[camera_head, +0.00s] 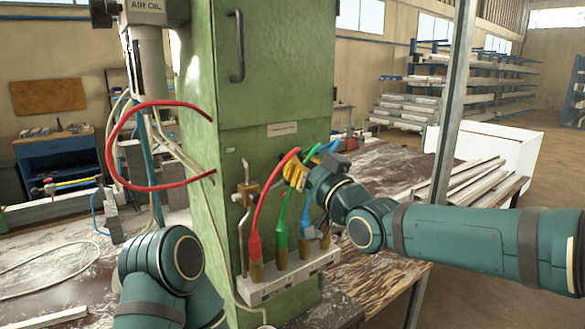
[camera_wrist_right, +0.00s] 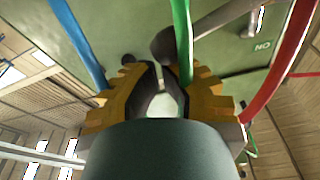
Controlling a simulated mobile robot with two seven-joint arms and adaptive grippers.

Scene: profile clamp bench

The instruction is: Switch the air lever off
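In the head view the right gripper (camera_head: 295,172) is among the coloured hoses. My left gripper is outside the frames.
The green cabinet (camera_head: 270,60) fills the middle. Red (camera_head: 263,205), green (camera_head: 282,212) and blue (camera_head: 306,203) hoses rise from a grey block (camera_head: 290,275) close to my right gripper. A red loop hose (camera_head: 112,150) hangs at left. Metal profiles (camera_head: 460,178) lie at right.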

